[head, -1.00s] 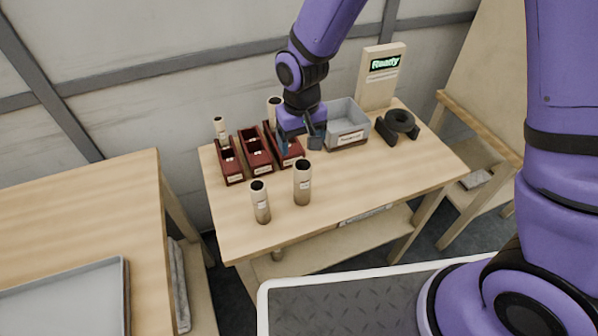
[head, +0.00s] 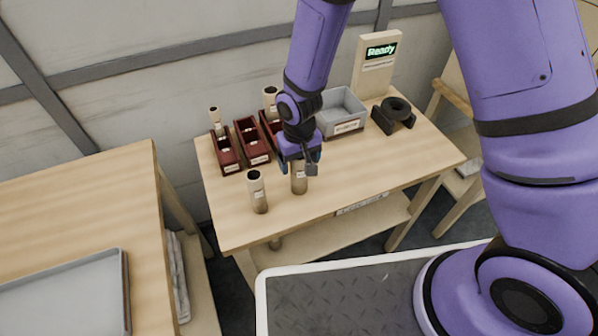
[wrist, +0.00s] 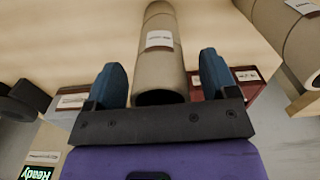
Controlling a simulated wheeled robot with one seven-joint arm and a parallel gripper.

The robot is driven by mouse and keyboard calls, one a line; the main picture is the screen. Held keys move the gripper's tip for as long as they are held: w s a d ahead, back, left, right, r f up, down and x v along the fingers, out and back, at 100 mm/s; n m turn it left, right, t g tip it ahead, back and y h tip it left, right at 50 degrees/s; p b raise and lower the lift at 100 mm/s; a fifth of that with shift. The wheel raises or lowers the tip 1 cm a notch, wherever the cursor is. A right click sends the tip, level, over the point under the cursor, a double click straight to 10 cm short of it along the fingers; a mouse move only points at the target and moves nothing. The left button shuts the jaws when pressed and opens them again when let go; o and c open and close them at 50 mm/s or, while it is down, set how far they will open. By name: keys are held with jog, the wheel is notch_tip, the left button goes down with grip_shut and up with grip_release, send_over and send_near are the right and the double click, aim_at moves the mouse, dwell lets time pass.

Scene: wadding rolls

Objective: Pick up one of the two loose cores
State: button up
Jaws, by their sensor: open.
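Two loose tan cores stand upright near the front of the table. The left core (head: 258,192) has a white label and stands clear of my gripper. The right core (head: 299,181) is partly hidden behind my gripper (head: 298,167), which is at its upper part. In the wrist view, this core (wrist: 160,62) lies between the two blue fingers of my gripper (wrist: 163,82), which are open, with gaps showing on both sides. Another core (wrist: 297,35) shows at the right edge of the wrist view, outside the fingers.
Behind stand several dark red holders (head: 225,157), with tan cores (head: 214,117) at the back. A grey bin (head: 340,122), a black stand with a ring (head: 397,112) and a "Ready" sign (head: 379,65) are further right. The table's right front (head: 390,165) is clear.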

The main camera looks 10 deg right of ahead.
jog(key=c, duration=1.2)
jog(key=shift+c, duration=0.2)
jog(key=shift+r, duration=0.1)
